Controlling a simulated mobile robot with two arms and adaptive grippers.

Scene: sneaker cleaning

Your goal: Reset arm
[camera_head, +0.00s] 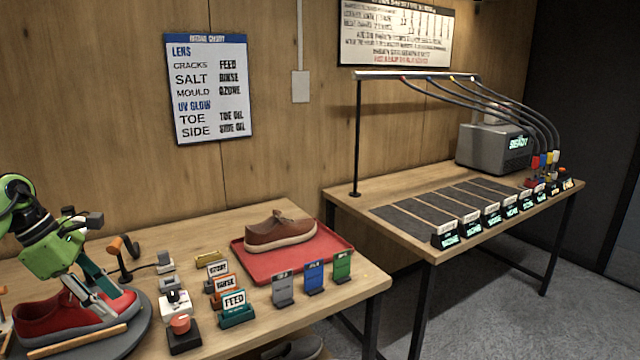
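My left gripper (108,300) comes in from the left edge on a green and black arm. It points down and right over a red shoe (45,312) at the front left. Its two fingers look spread apart, one silver-grey and one teal, with nothing clearly held between them. The fingertips overlap the shoe in the picture; whether they touch it I cannot tell. The shoe has a grey sole and rests on a round dark stand (128,335). My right gripper is not in view.
Small signs, including FEED (235,308), and a red-topped button (183,335) stand right of the stand. A brown shoe (280,232) lies on a red tray (330,250). An orange-handled hook (120,250) stands behind the gripper. A second table (350,205) holds dark strips and a grey machine (490,150).

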